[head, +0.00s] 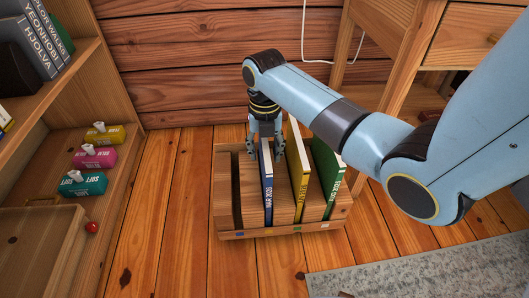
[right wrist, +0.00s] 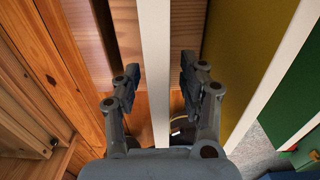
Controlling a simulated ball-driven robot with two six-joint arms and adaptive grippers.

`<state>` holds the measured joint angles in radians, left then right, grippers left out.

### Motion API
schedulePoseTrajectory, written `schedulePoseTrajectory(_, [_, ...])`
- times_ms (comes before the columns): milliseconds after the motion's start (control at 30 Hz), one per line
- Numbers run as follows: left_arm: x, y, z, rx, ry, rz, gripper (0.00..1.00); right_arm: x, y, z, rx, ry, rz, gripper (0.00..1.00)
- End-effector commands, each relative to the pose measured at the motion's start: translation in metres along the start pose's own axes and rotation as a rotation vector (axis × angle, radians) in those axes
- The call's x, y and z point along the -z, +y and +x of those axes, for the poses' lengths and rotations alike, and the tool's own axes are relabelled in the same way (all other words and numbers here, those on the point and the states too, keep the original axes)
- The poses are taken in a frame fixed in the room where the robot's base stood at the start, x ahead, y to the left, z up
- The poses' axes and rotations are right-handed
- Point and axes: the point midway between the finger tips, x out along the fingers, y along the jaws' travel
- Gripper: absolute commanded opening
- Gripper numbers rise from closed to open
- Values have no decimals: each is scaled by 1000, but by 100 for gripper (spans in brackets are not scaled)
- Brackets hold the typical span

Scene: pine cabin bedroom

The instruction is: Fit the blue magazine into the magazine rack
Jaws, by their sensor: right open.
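The wooden magazine rack (head: 226,190) stands on the floor in the middle of the head view. The blue magazine (head: 267,188) stands upright in a rack slot left of the yellow one, its spine facing me. My right gripper (head: 266,152) reaches down from above at its far end. In the right wrist view the open right gripper (right wrist: 157,78) has one finger on each side of a white page edge, the blue magazine's top (right wrist: 155,40), with gaps visible. How deep the magazine sits is hidden. My left gripper is out of view.
A yellow magazine (head: 299,170) and a green magazine (head: 328,178) stand in the rack to the right. The leftmost slot is dark and empty.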

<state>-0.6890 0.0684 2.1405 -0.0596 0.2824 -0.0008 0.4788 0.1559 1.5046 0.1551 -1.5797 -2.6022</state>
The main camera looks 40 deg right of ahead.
Motion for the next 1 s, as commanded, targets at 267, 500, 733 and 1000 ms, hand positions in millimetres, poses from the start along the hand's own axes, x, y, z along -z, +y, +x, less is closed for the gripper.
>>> schedulePoseTrajectory(267, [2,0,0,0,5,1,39,0,0,0,-1,-1,0,36])
schedulePoseTrajectory(500, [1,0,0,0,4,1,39,0,0,0,-1,-1,0,4])
schedulePoseTrajectory(733, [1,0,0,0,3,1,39,0,0,0,-1,0,0,0])
schedulePoseTrajectory(1000, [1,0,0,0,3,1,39,0,0,0,-1,-1,0,0])
